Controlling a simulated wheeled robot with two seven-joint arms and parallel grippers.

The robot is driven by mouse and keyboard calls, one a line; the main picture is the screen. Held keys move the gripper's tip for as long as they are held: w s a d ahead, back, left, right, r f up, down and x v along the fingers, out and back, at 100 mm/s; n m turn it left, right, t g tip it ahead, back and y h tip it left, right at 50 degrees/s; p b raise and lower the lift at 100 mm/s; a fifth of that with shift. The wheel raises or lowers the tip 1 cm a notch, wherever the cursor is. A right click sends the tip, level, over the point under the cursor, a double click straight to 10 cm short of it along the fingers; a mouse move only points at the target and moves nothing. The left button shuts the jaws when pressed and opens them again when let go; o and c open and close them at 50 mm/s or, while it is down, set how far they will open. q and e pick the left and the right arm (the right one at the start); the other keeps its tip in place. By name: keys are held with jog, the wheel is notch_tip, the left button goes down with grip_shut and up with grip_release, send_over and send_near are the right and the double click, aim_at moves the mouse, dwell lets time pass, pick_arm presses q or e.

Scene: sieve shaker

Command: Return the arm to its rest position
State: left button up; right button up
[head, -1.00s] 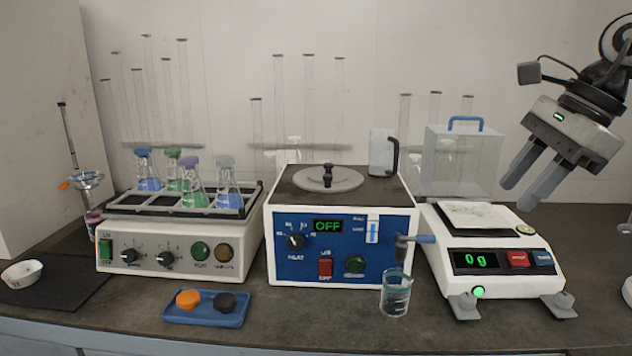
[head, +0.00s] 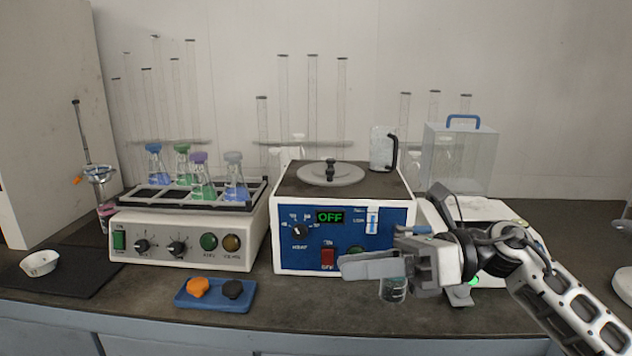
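My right gripper (head: 345,266) is low in front of the bench equipment, its fingers pointing left across the lower right of the blue-fronted heater (head: 289,258). The fingers overlap from this angle, so I cannot tell whether they are open or shut, and I see nothing held. The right arm comes in from the lower right. It covers much of the balance (head: 472,208), including its display. A small glass beaker (head: 393,290) shows just below the fingers, partly hidden. My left gripper is out of view.
The shaker (head: 190,238) with several capped flasks stands at left. A blue tray (head: 214,301) holds an orange and a dark knob near the front edge. A white bowl (head: 40,264) is at far left. A clear box (head: 458,160) with a blue handle stands behind the balance.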

jog(key=s+d+f+n+t+h, duration=0.2)
jog(key=f+n+t+h, duration=0.2)
jog(key=f+n+t, duration=0.45)
jog(key=s+d+f+n+t+h, duration=0.2)
jog(key=f+n+t+h, duration=0.3)
jog(key=n, duration=0.7)
jog(key=s+d+f+n+t+h, duration=0.2)
jog(key=d+f+n+t+h, duration=0.15)
jog(key=f+n, duration=0.6)
jog(key=s+f+m+g+h, duration=0.1)
jog(key=s+f+m+g, duration=0.4)
jog(key=s+f, duration=0.4)
jog(key=shift+s+d+p, duration=0.2)
jog(key=shift+s+p, duration=0.2)
